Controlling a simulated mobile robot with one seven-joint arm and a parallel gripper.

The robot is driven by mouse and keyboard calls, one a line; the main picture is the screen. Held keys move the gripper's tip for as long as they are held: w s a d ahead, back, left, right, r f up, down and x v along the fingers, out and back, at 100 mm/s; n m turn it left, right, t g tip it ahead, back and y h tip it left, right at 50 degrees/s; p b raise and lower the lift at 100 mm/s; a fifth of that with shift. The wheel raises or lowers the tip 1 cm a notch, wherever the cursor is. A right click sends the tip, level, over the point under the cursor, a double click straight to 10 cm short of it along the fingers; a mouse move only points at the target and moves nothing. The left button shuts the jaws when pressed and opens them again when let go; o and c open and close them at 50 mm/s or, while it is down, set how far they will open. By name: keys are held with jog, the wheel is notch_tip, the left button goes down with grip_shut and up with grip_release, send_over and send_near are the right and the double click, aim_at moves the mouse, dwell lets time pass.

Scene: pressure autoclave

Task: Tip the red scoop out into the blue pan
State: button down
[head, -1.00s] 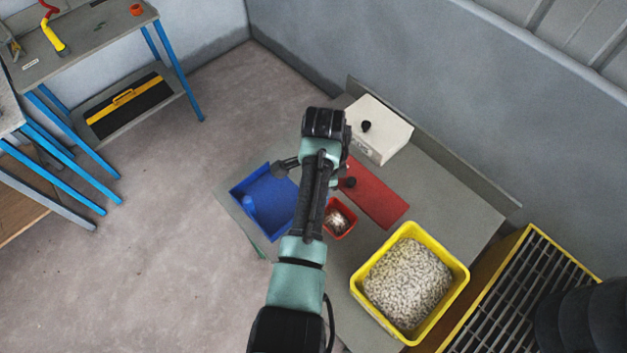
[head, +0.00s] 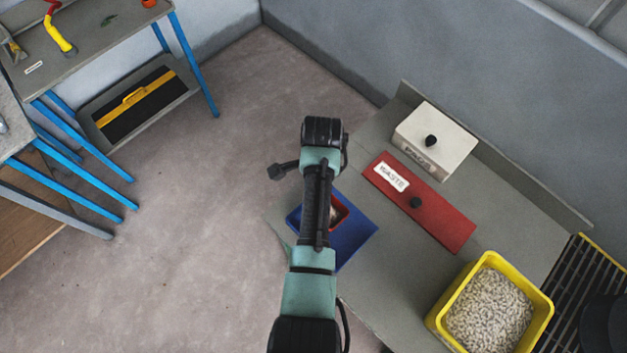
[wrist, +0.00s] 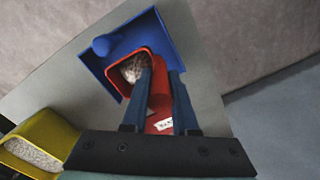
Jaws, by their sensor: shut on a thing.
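The red scoop (wrist: 158,85) is between the two fingers of my gripper (wrist: 158,74), which is shut on it. Pale, brownish contents (wrist: 136,67) show inside the scoop. The blue pan (wrist: 176,52) lies under and around the scoop in the wrist view, with a rounded blue part (wrist: 103,45) at its left. In the head view the scoop (head: 342,210) shows beside my arm, over the blue pan (head: 357,236). My arm hides my gripper and part of both there. I cannot tell the scoop's exact tilt or its height over the pan.
A red box labelled WASTE (head: 440,223) with a black knob lies right of the pan. A white box (head: 440,150) with a knob stands behind it. A yellow bin of pale pellets (head: 440,321) is at the right front. Bare grey table (head: 400,275) lies between.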

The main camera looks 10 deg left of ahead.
jog(key=shift+s+d+f+t+y+b, duration=0.2)
jog(key=shift+s+d+t+y+b, duration=0.15)
jog(key=shift+d+t+y+b, duration=0.2)
jog(key=shift+s+d+f+t+y+b, duration=0.15)
jog(key=shift+s+d+t+y+b, duration=0.2)
jog(key=shift+y, duration=0.3)
jog(key=shift+s+d+f+y+b, duration=0.1)
jog(key=shift+d+f+y+b, duration=0.25)
jog(key=shift+b, duration=0.25)
jog(key=shift+s+d+r+t+y+b, duration=0.4)
jog(key=shift+s+d+t+y+b, duration=0.1)
jog(key=shift+t+y+b, duration=0.3)
jog(key=s+d+t+y+b, duration=0.1)
jog(key=b, duration=0.2)
jog(key=shift+d+r+y+b, duration=0.1)
jog(key=shift+d+y+b, duration=0.1)
jog(key=shift+y+b, duration=0.1)
jog(key=shift+s+d+y, duration=0.15)
jog(key=shift+d+y, duration=0.1)
jog(key=shift+d, duration=0.05)
jog(key=s+d+f+t+y+b, duration=0.1)
jog(key=s+d+t+y+b, duration=0.3)
jog(key=d+t+y+b, duration=0.1)
jog(key=y+b, duration=0.1)
jog(key=b, duration=0.1)
jog(key=shift+d+b, duration=0.15)
jog(key=shift+b, duration=0.15)
